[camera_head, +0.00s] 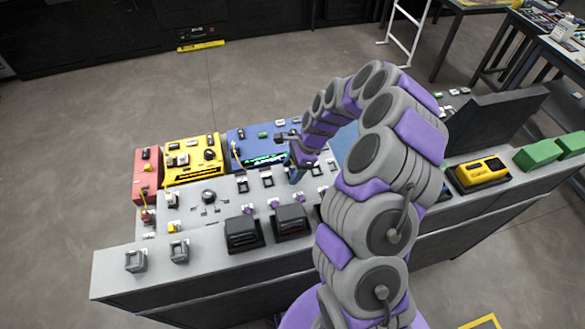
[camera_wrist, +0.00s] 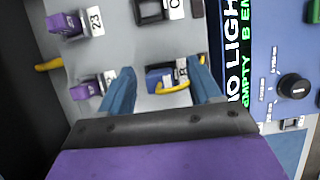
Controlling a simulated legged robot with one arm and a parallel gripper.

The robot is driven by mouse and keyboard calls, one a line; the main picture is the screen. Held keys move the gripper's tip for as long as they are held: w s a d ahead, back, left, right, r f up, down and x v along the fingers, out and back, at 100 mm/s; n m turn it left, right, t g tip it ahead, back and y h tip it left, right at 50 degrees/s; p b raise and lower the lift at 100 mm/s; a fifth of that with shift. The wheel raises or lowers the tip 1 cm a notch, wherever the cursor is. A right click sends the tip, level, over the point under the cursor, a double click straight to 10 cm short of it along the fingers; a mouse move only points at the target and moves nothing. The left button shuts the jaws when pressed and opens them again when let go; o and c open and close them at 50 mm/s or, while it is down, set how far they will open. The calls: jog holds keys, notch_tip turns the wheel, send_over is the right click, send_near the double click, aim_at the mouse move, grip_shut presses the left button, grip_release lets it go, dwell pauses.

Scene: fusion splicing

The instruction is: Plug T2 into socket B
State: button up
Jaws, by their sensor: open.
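My gripper (camera_wrist: 163,70) is open, its two blue fingers on either side of a blue plug (camera_wrist: 154,76) with a yellow cable. The plug sits at a socket on the grey panel, and a white label beside it is partly covered and hard to read. I cannot tell whether the fingers touch the plug. A dark socket (camera_wrist: 150,10) with a label reading C lies above it. Two purple plugs (camera_wrist: 64,24) are at the left, the upper one beside a label reading 23. No label T2 is legible. In the head view my gripper (camera_head: 295,174) is low over the console's middle.
A blue panel (camera_wrist: 292,50) with a green-lettered display (camera_wrist: 240,60) and a black knob (camera_wrist: 293,86) is at the right. The console (camera_head: 112,267) also carries a yellow unit (camera_head: 190,148), a red unit (camera_head: 147,165) and black boxes (camera_head: 243,233) near my arm.

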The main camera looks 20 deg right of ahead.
jog(key=p+v, duration=0.2)
jog(key=v, duration=1.5)
jog(key=shift+d+p, duration=0.2)
jog(key=shift+p, duration=0.15)
jog(key=s+a+r+n+g+h, duration=0.1)
jog(key=s+a+r+n, duration=0.4)
jog(key=s, duration=0.2)
jog(key=s+a+r+n, duration=0.5)
jog(key=s, duration=0.3)
jog(key=s+d+n+h, duration=0.2)
jog(key=s+n, duration=0.6)
jog(key=s, duration=1.3)
jog(key=shift+f+g+h, duration=0.25)
jog(key=shift+g+h, duration=0.15)
jog(key=shift+h, duration=0.3)
